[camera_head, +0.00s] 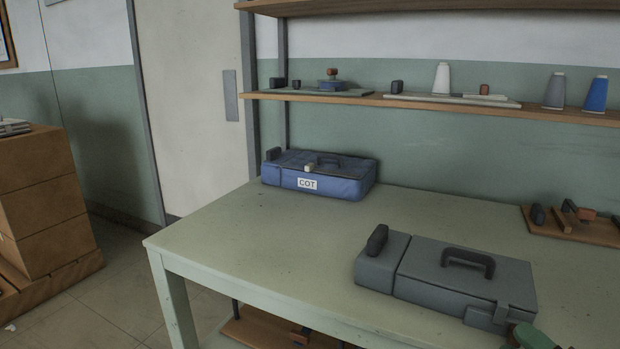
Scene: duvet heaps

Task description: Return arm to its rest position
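Neither of my grippers shows in the head view, and no part of my arms can be made out for sure. A grey case (445,278) with a dark handle lies flat on the pale green table (240,235), towards the right. A blue case (325,174) with a white label reading "COT" lies at the table's back left. A small green object (534,337) is cut off by the bottom edge beside the grey case; I cannot tell what it is.
A wooden shelf (440,103) behind the table holds blue, grey and white cones and small items. A wooden tray (575,228) with small parts is at the table's right. Stacked brown boxes (45,205) stand at left. The table's left front is clear.

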